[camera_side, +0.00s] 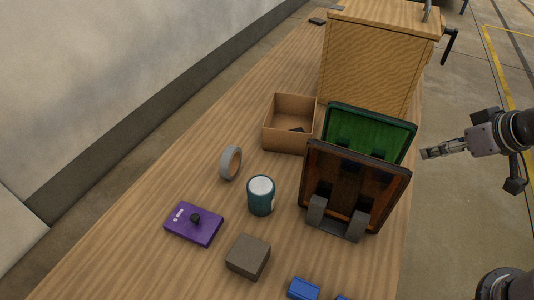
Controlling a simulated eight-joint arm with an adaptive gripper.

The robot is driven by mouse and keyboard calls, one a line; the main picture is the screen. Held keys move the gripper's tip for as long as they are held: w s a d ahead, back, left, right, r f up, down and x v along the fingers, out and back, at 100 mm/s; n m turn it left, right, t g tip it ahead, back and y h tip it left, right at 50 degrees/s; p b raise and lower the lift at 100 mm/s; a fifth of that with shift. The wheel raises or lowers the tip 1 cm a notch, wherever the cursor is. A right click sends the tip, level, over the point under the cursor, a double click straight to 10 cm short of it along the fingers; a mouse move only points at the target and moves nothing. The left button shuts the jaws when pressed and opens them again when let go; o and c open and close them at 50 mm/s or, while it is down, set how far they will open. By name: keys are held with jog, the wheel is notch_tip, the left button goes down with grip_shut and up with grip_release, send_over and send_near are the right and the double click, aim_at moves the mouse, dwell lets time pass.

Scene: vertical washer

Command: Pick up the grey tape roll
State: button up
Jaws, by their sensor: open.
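The grey tape roll (225,163) stands upright on its rim on the wooden table, left of the middle of the picture. Its tan inner ring faces right. My gripper (424,154) is at the right, beyond the table's right edge, far from the tape roll. It is open and empty, with its fingers pointing left. The green and brown panels stand between it and the tape roll.
A teal can (261,197) stands close to the roll. A cardboard box (278,140), purple box (193,224), grey-brown block (248,257) and blue item (303,289) surround it. Green (385,128) and brown (375,178) panels stand upright. A wooden cabinet (370,60) is behind.

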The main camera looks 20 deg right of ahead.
jog(key=w+a+r+n+g, duration=0.1)
jog(key=w+a+r+n, duration=0.15)
jog(key=r, duration=0.25)
jog(key=w+a+r+n, duration=0.1)
jog(key=w+r+n, duration=0.1)
jog(key=w+r, duration=0.3)
jog(key=w+a+r+n+g, duration=0.2)
jog(key=w+a+r+n, duration=0.4)
jog(key=w+a+n, duration=0.4)
jog(key=w+a+f+n+h, duration=0.15)
jog(key=w+a+n, duration=0.25)
jog(key=a, duration=0.4)
jog(key=w+a+f+n, duration=0.3)
jog(key=a, duration=0.5)
jog(key=s+a+f+n+h, duration=0.1)
jog(key=a+f+n, duration=0.6)
jog(key=a, duration=0.4)
jog(key=shift+g, duration=0.4)
jog(key=f, duration=1.2)
jog(key=shift+d+f, duration=0.1)
jog(key=shift+d, duration=0.2)
send_near(235, 162)
jog(key=shift+d+f, duration=0.15)
jog(key=shift+f, duration=0.55)
jog(key=shift+x, duration=3.2)
jog(key=shift+w, duration=0.15)
